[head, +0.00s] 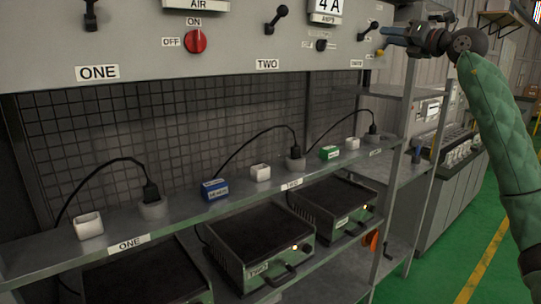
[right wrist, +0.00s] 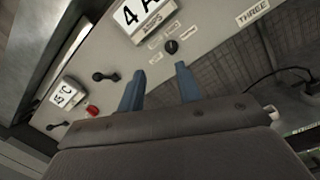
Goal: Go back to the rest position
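My right gripper (head: 396,36) is at the upper right of the head view, in front of the right end of the control panel. In the right wrist view its two blue fingers (right wrist: 160,88) stand apart with nothing between them. A small black knob (right wrist: 171,46) on the panel shows beyond the gap between the fingers; I see no contact. My right arm, in a green sleeve, comes in from the right. My left gripper is not in view.
The panel (head: 140,40) carries a red knob (head: 196,41) and black levers. Below is a metal shelf (head: 190,213) with plugs, white cups, a blue box (head: 215,190) and a green box (head: 329,152). Heater units (head: 258,240) stand lower. Green floor (head: 450,270) is clear at right.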

